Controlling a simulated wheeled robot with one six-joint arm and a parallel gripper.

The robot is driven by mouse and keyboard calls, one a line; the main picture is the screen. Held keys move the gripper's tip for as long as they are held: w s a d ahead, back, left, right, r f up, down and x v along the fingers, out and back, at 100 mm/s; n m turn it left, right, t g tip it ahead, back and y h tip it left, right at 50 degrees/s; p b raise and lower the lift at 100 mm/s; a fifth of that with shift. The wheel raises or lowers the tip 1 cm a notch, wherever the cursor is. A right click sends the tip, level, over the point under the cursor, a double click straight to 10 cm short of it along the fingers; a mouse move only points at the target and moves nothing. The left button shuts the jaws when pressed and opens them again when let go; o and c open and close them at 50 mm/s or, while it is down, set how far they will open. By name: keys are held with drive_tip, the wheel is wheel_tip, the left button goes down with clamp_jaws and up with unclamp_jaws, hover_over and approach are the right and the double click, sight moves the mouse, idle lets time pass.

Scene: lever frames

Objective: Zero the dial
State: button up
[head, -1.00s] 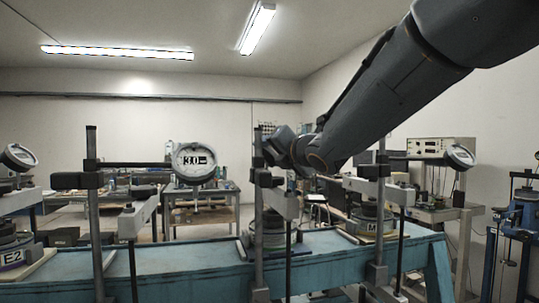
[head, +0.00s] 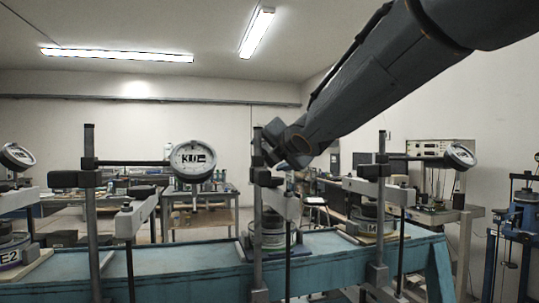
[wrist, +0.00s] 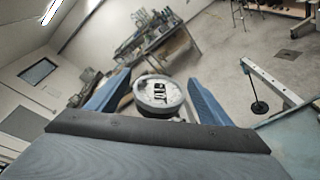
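Several round dials sit on stands over a blue bench. One white-faced dial (head: 193,160) with dark markings faces me left of centre; its markings are too blurred to read. Another dial (head: 17,156) is at the far left, and a tilted one (head: 460,156) is at the right. In the wrist view a round dial (wrist: 157,92) with a grey rim shows between the two blue fingers of my gripper (wrist: 156,94). The fingers are apart, with space on both sides of it. In the head view my gripper (head: 277,143) is by the middle stand, its fingertips hard to make out.
The blue bench (head: 190,268) runs across the front, with upright posts (head: 91,210), clamps and weights labelled E2 and M. A work table (head: 205,190) stands behind. Blue equipment (head: 518,228) is at the far right. Open floor (wrist: 235,45) shows in the wrist view.

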drive_tip(key=v, duration=0.6)
drive_tip(key=shift+s+d+p, duration=0.1)
drive_tip(key=shift+s+p, duration=0.2)
drive_tip(key=shift+p, duration=0.05)
drive_tip(key=shift+s+d+r, duration=0.1)
drive_tip(key=shift+s+d, duration=0.15)
drive_tip(key=shift+s, duration=0.3)
